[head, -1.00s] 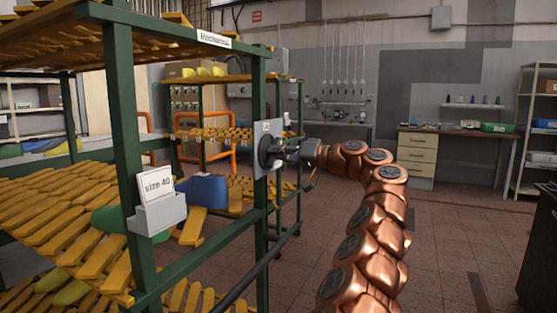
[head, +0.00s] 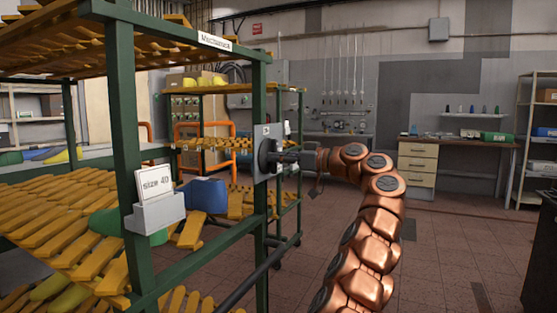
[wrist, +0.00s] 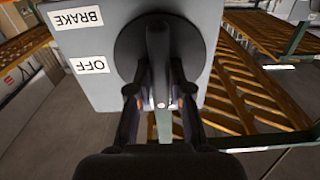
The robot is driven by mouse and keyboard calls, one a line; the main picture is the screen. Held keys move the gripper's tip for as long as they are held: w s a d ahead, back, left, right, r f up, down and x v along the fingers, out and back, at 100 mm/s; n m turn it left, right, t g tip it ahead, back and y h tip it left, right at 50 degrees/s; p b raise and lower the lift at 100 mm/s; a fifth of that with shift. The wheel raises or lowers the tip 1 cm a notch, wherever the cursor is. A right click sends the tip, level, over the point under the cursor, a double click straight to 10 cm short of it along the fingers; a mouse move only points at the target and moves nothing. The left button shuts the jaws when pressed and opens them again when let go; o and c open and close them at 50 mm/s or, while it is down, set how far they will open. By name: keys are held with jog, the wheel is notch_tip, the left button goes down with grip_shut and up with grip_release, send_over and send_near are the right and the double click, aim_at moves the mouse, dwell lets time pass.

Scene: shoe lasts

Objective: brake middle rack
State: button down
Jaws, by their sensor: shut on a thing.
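A green-framed rack (head: 125,150) with yellow slatted shelves stands at the left in the head view. A grey plate (head: 259,150) on its right post carries a round black rotary switch, whose knob (wrist: 160,50) shows in the wrist view. Labels BRAKE (wrist: 77,18) and OFF (wrist: 86,65) are on the plate, upside down in that view. My gripper (head: 280,160) is at the plate, its two fingers (wrist: 160,105) on either side of the knob's bar, shut on it. The fingers partly hide the bar, and I cannot tell which label it points to.
A size 40 card in a grey holder (head: 158,213) hangs on the rack's front, with a blue shoe last (head: 208,195) behind it. Another rack (head: 290,130) stands beyond. A workbench (head: 418,165) and shelving are at the back.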

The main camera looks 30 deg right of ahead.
dwell(0.3)
jog(key=c, duration=1.1)
grip_release()
jog(key=shift+o, duration=0.2)
jog(key=v, duration=1.2)
